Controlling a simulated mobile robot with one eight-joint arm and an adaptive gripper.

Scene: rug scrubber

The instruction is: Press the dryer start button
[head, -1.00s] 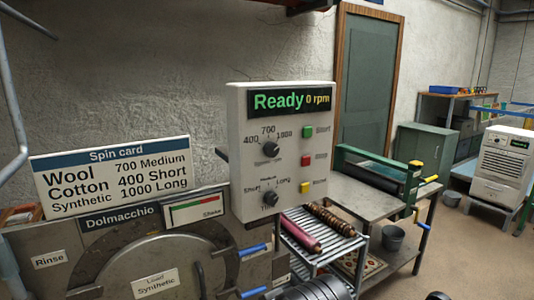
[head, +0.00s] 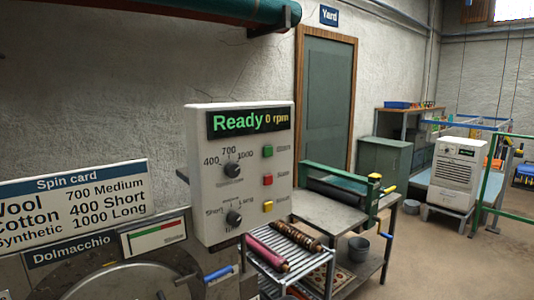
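A white louvred machine (head: 459,170) with a small dark display with green text stands on a low stand at the right. It may be the dryer; no start button can be made out on it at this size. Nearer, a white control panel (head: 212,180) reads "Ready 0 rpm". It has two dark knobs and a green button (head: 267,151), a red button (head: 267,179) and a yellow button (head: 267,206); their labels are too blurred to read. My gripper is not in view.
The Dolmacchio drum machine (head: 120,280) fills the lower left under a spin card (head: 70,200). A rack (head: 300,262) with rolled rugs and a table with a green roller press (head: 340,185) stand in the middle. Open floor (head: 440,265) lies at the right.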

